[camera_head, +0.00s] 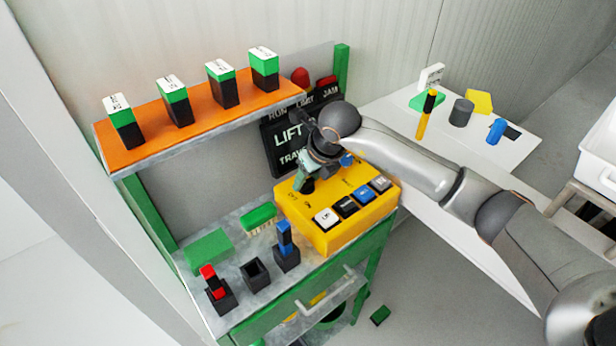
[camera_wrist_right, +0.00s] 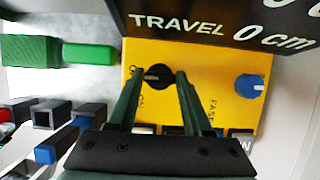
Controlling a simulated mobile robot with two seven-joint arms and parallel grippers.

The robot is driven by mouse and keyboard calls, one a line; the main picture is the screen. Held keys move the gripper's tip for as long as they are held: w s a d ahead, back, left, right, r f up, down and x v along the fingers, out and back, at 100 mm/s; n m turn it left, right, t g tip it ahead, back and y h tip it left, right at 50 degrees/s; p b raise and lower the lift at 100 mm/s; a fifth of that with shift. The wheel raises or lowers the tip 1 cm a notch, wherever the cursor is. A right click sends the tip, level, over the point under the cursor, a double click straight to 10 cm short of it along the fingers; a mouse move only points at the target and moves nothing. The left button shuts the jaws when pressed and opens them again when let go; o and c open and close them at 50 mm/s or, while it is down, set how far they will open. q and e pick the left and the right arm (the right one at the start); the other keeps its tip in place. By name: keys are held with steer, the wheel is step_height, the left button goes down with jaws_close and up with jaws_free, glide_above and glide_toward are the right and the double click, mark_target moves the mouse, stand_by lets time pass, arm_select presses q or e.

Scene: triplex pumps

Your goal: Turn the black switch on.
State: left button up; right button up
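The black switch (camera_wrist_right: 158,73) is a round knob on the yellow control box (camera_head: 340,236). Its light mark points left in the right wrist view, towards the upper of two labels; the lower one reads ON. In the head view the switch (camera_head: 307,186) is partly hidden under my right gripper (camera_head: 306,176). In the right wrist view my right gripper (camera_wrist_right: 160,80) has its two green fingers apart, one on each side of the knob. Small gaps seem to show, and contact cannot be made out. My left gripper is in neither view.
A blue knob (camera_wrist_right: 250,86) and several push buttons (camera_head: 348,206) are on the same box. A black display (camera_head: 284,146) reading LIFT and TRAVEL stands behind. The orange shelf (camera_head: 200,122) with several green-black blocks is upper left. Black sockets (camera_head: 255,274) stand at the front.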

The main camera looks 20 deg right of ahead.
jaws_close()
steer(key=n+b, duration=0.1)
steer(key=n+y+b, duration=0.1)
steer(key=b, duration=0.1)
steer(key=shift+w+d+f+n+g, duration=0.1)
steer(key=shift+d+f+n+g, duration=0.05)
steer(key=shift+n+g, duration=0.2)
steer(key=n+b, duration=0.2)
steer(key=n, duration=0.1)
steer(key=shift+g+y, duration=0.35)
steer(key=shift+y, duration=0.05)
steer(key=n+g+b, duration=0.1)
steer(key=n, duration=0.2)
steer(key=shift+w+y+b, duration=0.1)
steer(key=shift+y+b, duration=0.25)
steer(key=shift+y, duration=0.05)
steer(key=shift+d+r+n+g+b, duration=0.15)
steer(key=shift+n+g+b, duration=0.4)
steer(key=shift+n, duration=1)
